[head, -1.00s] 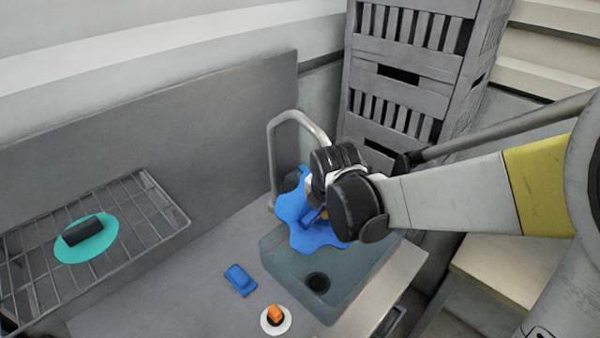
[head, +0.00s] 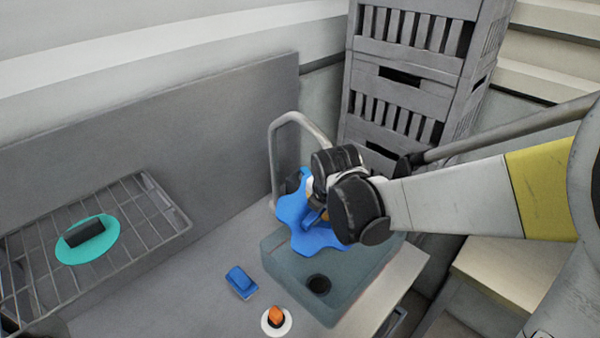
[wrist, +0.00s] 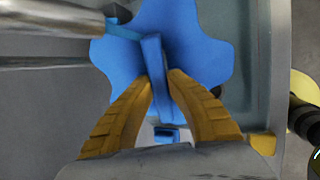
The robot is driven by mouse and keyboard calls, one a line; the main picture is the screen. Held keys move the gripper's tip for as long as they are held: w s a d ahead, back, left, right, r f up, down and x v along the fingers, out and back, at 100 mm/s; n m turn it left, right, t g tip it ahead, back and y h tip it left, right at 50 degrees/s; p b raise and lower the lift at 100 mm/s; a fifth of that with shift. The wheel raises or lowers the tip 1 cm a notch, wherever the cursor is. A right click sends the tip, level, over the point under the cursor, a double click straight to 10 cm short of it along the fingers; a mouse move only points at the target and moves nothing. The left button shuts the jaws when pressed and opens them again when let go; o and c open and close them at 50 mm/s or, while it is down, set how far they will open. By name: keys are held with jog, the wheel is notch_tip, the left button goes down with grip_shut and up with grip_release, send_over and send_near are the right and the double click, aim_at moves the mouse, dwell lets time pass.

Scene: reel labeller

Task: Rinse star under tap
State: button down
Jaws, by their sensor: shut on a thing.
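The star is a flat blue lobed piece (head: 302,238) with an upright blue grip, which shows in the wrist view (wrist: 155,65). My gripper (wrist: 161,78) is shut on that grip, with an orange finger on each side. In the head view my gripper (head: 317,214) holds the star above the back part of the sink (head: 345,300). The tap (head: 271,150) is a grey arched pipe behind the star; its outlet is hidden there. In the wrist view the tap's pipe (wrist: 45,22) reaches over the star's edge. A brighter blue strip lies by its end; I cannot tell whether it is water.
A blue block (head: 241,282) and a white disc with an orange knob (head: 276,320) sit on the counter left of the sink. A wire rack (head: 165,205) holds a teal oval piece with a dark grip (head: 88,240). Grey crates (head: 400,80) stand behind.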

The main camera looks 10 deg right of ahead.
jog(key=s+r+p, duration=0.4)
jog(key=s, duration=0.1)
jog(key=shift+a, duration=0.35)
dwell(0.6)
